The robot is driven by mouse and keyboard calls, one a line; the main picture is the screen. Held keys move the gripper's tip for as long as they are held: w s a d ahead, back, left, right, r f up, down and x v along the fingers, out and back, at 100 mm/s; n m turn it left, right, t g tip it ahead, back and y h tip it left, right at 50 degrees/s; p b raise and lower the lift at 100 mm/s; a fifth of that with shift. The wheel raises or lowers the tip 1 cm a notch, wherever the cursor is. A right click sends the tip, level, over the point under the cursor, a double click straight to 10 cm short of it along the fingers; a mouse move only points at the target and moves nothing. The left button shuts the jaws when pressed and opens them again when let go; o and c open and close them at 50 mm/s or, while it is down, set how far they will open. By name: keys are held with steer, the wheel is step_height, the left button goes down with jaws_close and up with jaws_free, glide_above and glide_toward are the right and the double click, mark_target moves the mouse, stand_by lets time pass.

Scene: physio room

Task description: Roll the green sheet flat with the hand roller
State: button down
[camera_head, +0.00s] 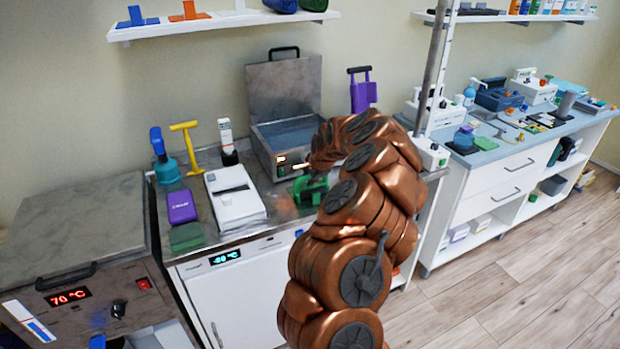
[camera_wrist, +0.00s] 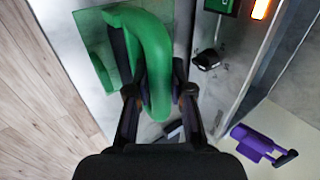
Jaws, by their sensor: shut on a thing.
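My gripper (camera_wrist: 158,95) is shut on a curved green handle (camera_wrist: 155,55), which I take to be the hand roller's. The green roller also shows in the head view (camera_head: 311,189), low over or on the steel counter's right part, partly hidden by my arm. A flat, darker green piece (camera_wrist: 97,55) lies just left of the handle in the wrist view; it may be the green sheet. Whether the roller touches it is hidden. A flat green block (camera_head: 186,236) lies at the counter's front left in the head view.
An open steel water bath (camera_head: 285,140) stands behind the roller. A white device (camera_head: 235,195), purple box (camera_head: 181,207), blue-topped bottle (camera_head: 163,158) and yellow T-shaped tool (camera_head: 187,146) stand to the left. A purple handled item (camera_head: 361,92) is at the back right.

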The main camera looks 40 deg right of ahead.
stand_by(0.3)
